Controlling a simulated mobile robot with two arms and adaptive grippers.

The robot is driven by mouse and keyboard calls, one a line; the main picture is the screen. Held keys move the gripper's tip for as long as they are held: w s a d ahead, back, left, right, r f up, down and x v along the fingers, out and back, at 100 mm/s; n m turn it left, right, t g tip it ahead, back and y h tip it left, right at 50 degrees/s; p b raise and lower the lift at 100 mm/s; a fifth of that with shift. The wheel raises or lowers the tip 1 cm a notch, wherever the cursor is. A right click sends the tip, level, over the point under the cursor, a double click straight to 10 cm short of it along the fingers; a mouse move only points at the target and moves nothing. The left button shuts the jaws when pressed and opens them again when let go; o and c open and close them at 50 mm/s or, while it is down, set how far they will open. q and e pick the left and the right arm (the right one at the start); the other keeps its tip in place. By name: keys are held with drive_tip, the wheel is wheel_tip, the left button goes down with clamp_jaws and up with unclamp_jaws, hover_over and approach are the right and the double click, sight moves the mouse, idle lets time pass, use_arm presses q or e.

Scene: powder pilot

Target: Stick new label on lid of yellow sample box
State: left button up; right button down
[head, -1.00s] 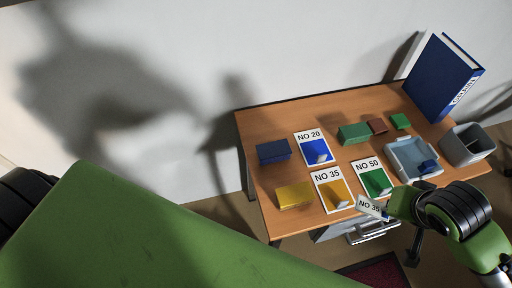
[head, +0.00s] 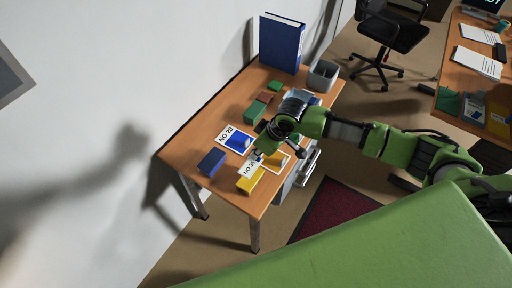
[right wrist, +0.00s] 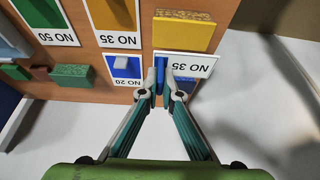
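My right gripper (head: 259,154) is shut on the new label, a white strip reading NO 35 (head: 249,169). In the right wrist view, the fingertips (right wrist: 162,94) hold the label (right wrist: 196,66) at its edge. My left gripper is not in view.
On the table (head: 183,150), a dark blue box (head: 211,162) lies close left of the gripper, beside the NO 20 card (head: 234,140). A NO 35 card (right wrist: 113,20) lies beside the yellow box. A blue binder (head: 281,43) and grey bin (head: 323,75) stand at the far end.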

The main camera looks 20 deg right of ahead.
sight(259, 161)
drive_tip(key=shift+a, duration=0.2)
drive_tip(key=shift+s, duration=0.1)
drive_tip(key=shift+r+p, duration=0.15)
drive_tip(key=shift+p, duration=0.2)
wheel_tip(259, 161, down, 3)
drive_tip(key=shift+r+b, duration=0.1)
drive_tip(key=shift+b, duration=0.65)
drive_tip(key=shift+f+b, duration=0.8)
drive_tip(key=shift+f, duration=0.8)
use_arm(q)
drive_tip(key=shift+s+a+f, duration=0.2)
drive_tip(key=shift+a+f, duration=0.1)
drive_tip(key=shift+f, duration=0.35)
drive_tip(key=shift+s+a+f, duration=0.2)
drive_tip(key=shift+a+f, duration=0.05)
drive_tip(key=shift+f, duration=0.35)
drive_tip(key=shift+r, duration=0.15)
use_arm(e)
drive_tip(key=shift+f, duration=0.25)
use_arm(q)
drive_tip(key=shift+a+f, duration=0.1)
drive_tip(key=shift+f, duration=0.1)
use_arm(e)
drive_tip(key=shift+f, duration=0.4)
